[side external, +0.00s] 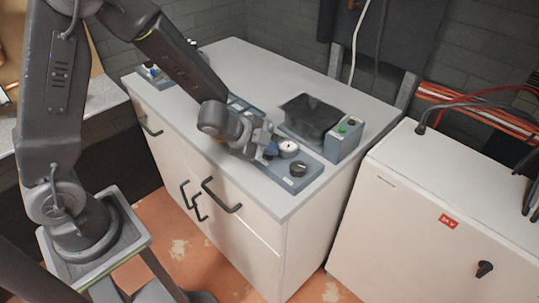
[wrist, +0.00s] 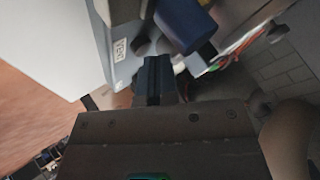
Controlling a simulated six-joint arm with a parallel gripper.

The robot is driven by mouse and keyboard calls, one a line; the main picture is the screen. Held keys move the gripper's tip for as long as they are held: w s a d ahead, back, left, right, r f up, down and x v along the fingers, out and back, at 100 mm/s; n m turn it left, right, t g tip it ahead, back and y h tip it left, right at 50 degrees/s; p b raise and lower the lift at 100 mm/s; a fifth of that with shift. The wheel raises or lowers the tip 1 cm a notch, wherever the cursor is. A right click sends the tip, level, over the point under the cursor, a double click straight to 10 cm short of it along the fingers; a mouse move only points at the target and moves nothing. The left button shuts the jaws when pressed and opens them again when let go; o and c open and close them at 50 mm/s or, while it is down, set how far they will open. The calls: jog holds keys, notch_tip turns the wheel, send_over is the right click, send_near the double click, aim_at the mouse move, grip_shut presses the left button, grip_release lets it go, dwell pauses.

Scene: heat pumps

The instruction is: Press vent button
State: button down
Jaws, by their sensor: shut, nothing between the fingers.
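The vent label (wrist: 120,48) shows in the wrist view on a light grey-blue panel. A dark round button or knob (wrist: 140,46) sits beside it, just beyond my fingertips and partly blurred. My gripper (wrist: 158,75) is shut and empty, its blue-grey fingers pointing at that panel. Whether they touch the dark button cannot be told. In the side view my gripper (side external: 260,142) is low over the front of the blue-grey panel (side external: 313,178), left of a white gauge (side external: 288,148) and a black knob (side external: 298,169).
A blue cylinder (wrist: 185,22) stands close to the fingertips in the wrist view. A box with a green button (side external: 343,128) and a black cover (side external: 309,117) stands behind the panel. The white cabinet top (side external: 265,72) is clear at the back. Another white cabinet (side external: 440,215) stands right.

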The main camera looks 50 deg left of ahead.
aim_at(269, 158)
jog(key=shift+f, duration=0.2)
dwell(0.3)
jog(key=shift+r, duration=0.75)
jog(key=shift+r, duration=2.55)
